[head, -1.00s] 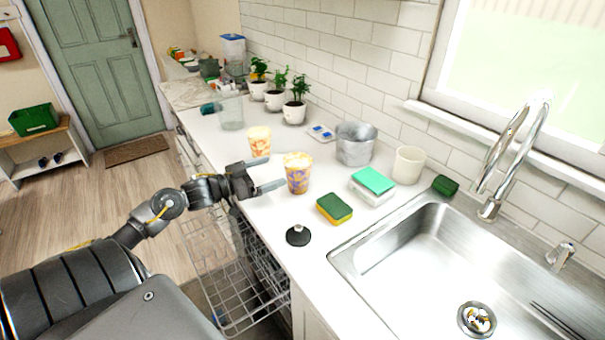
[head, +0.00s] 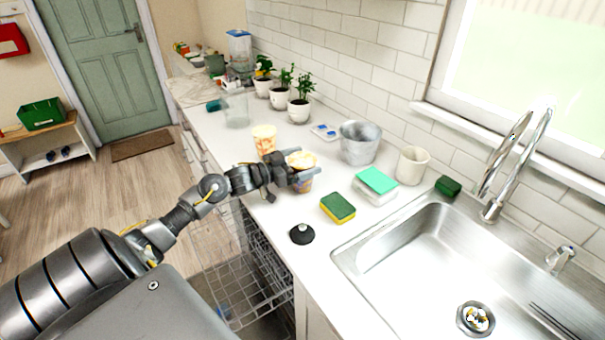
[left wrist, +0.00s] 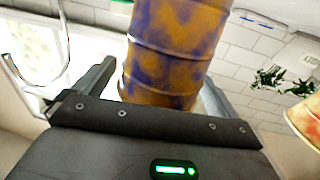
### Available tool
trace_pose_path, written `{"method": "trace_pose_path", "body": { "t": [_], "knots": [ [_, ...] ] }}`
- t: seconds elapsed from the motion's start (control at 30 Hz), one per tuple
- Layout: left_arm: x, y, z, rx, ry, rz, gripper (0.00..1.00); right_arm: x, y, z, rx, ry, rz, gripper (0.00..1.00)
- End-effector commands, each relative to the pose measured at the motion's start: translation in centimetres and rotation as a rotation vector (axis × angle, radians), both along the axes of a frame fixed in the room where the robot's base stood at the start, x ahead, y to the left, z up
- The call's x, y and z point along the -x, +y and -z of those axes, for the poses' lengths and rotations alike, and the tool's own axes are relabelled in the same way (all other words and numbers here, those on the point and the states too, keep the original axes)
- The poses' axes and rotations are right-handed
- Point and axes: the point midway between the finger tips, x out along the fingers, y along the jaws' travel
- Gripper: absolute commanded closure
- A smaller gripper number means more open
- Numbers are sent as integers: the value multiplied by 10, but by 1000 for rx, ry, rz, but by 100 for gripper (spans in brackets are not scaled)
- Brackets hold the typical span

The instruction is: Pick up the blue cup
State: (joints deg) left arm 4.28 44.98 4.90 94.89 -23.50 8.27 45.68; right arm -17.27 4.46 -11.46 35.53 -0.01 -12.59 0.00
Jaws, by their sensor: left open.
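The blue cup (head: 304,186), patterned in blue-purple and orange with a pale orange top, stands on the white counter. My left gripper (head: 291,172) is at the cup with its fingers open on either side of it, partly hiding it in the head view. In the left wrist view the cup (left wrist: 172,55) fills the space between the open fingers (left wrist: 160,90). I cannot tell whether the fingers touch it. My right gripper is not in view.
A similar orange and yellow cup (head: 264,139) stands just behind. A metal bucket (head: 358,143), a white cup (head: 411,165), a green-yellow sponge (head: 338,207) and a black round stopper (head: 302,234) are nearby. An open dishwasher rack (head: 240,290) lies below the counter edge.

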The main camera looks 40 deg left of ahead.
Motion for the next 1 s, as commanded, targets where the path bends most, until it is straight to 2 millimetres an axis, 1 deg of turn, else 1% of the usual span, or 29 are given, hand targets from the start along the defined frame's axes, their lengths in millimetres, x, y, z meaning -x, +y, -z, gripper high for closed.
{"method": "trace_pose_path", "body": {
  "t": [0.23, 0.27, 0.6, 0.67, 0.7, 1.0],
  "knots": [
    [-2, -1, 1, -1, 2, 0, 3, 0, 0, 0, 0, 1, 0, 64],
    [-2, -1, 1, -1, 2, 0, 6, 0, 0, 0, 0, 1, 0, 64],
    [-2, -1, 1, 0, 1, 0, 50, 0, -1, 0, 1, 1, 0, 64],
    [-2, -1, 1, 0, 1, 0, 58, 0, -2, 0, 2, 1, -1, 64],
    [-2, -1, 1, 0, 1, 0, 60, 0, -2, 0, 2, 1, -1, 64],
    [-2, -1, -2, -2, -1, 0, 60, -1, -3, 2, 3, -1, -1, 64]
  ]
}}
